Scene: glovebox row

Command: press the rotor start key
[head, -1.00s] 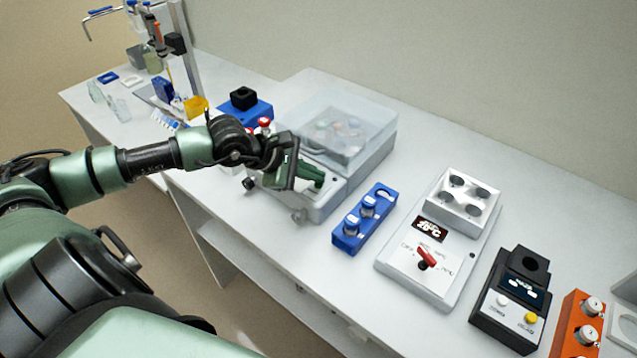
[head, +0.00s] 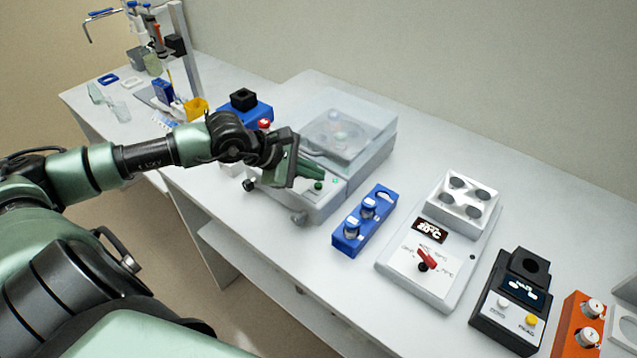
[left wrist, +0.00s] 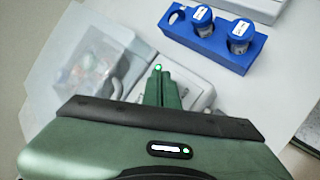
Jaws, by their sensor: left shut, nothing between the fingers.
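The centrifuge (head: 372,165) stands at the middle of the bench with its clear lid down; a rotor (head: 338,135) shows dimly through it. A small round green key (head: 318,186) sits on its front panel, with a small green mark beside it. My left gripper (head: 318,174) is shut and empty, its green fingertips just above the key in the picture, apparently apart from it. In the left wrist view the shut fingers (left wrist: 163,80) point at the panel, with a bright green spot (left wrist: 158,67) at their tips. The lid (left wrist: 88,68) is also there. My right gripper is out of view.
A blue rack (head: 347,240) with capped vials stands right of the centrifuge. Beyond it are a heater block with a red knob (head: 427,259), a black device (head: 490,310) and an orange rack (head: 568,340). A blue block (head: 258,113) stands behind my wrist.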

